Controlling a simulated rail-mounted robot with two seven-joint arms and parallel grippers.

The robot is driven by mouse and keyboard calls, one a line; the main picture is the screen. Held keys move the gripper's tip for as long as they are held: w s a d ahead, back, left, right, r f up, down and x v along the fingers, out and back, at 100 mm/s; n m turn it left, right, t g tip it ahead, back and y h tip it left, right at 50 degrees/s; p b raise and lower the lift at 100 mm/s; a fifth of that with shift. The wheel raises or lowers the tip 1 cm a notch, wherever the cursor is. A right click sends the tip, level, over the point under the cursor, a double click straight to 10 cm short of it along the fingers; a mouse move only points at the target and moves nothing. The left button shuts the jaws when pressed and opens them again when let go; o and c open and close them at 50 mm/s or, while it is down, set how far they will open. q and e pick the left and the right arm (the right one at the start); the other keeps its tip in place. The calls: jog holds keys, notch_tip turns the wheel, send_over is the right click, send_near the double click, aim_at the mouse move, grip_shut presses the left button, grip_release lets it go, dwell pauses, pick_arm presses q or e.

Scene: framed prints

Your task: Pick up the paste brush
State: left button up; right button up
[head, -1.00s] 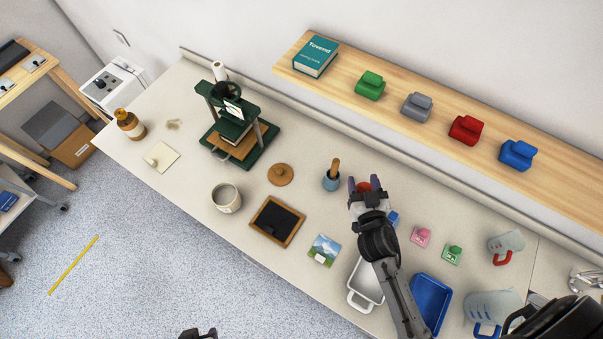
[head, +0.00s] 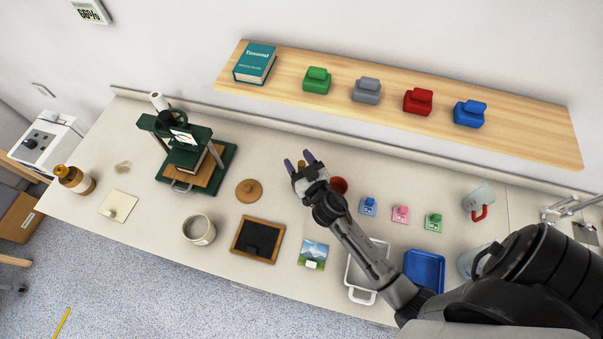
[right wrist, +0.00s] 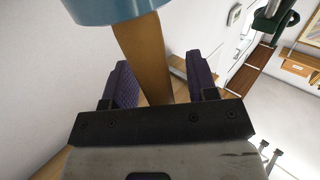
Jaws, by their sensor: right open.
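The paste brush is seen mainly by its wooden handle (right wrist: 143,60), which in the right wrist view lies between my two open fingers. I cannot tell whether either finger touches the handle. My left gripper is not in view.
A red round thing (head: 339,186) sits close beside my right wrist. Blue, pink and green stamps stand to the right. The shelf (head: 520,130) runs behind.

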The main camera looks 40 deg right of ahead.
jog(key=shift+w, duration=0.1)
jog(key=shift+c, duration=0.7)
grip_shut()
jog(key=shift+r, duration=0.1)
